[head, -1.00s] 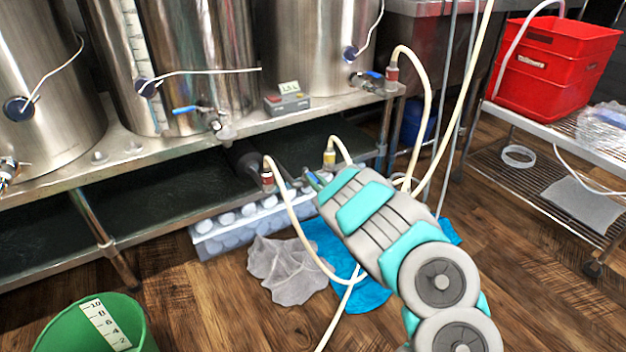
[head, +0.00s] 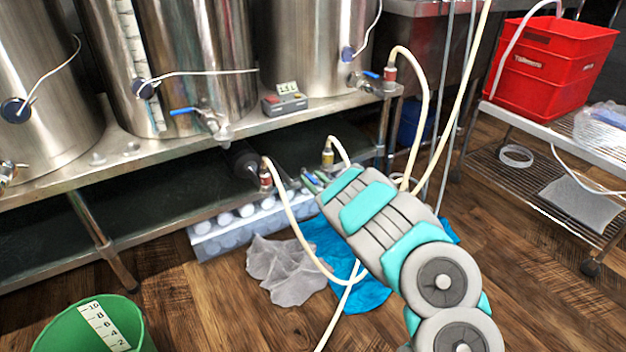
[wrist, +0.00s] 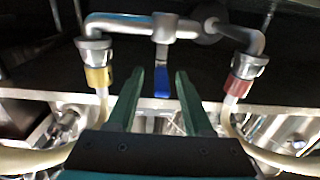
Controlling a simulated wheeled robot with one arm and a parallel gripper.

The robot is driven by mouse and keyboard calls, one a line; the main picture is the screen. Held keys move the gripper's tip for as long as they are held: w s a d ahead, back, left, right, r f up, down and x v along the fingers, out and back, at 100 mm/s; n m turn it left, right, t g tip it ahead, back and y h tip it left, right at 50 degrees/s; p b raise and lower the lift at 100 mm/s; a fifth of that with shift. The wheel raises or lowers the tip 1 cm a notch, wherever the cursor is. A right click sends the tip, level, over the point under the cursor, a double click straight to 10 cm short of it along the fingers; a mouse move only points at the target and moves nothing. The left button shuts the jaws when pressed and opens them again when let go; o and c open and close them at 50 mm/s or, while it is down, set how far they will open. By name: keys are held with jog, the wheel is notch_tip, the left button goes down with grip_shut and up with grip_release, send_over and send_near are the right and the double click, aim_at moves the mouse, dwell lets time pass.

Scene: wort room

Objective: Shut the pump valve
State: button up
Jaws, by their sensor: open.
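In the wrist view the pump valve (wrist: 164,28) sits on a metal pipe between a yellow-collared hose fitting (wrist: 97,72) and a red-collared one (wrist: 246,68). Its blue lever (wrist: 162,82) points across the pipe towards my gripper. My gripper (wrist: 160,78) is open, with one teal finger on each side of the lever in the picture and a gap to both. I cannot tell how deep the lever sits between them. In the head view the dark pump (head: 243,160) is under the steel bench, and my arm mostly hides the valve and my gripper (head: 311,180).
Pale hoses (head: 297,228) loop from the fittings to the floor, close to my arm. A crate of round white items (head: 215,247), grey cloth (head: 283,268) and blue cloth (head: 365,292) lie below. A wire shelf (head: 585,225) with a red crate (head: 540,90) stands right.

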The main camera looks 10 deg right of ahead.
aim_at(317, 183)
jog(key=shift+s, duration=0.1)
jog(key=shift+v, duration=3.8)
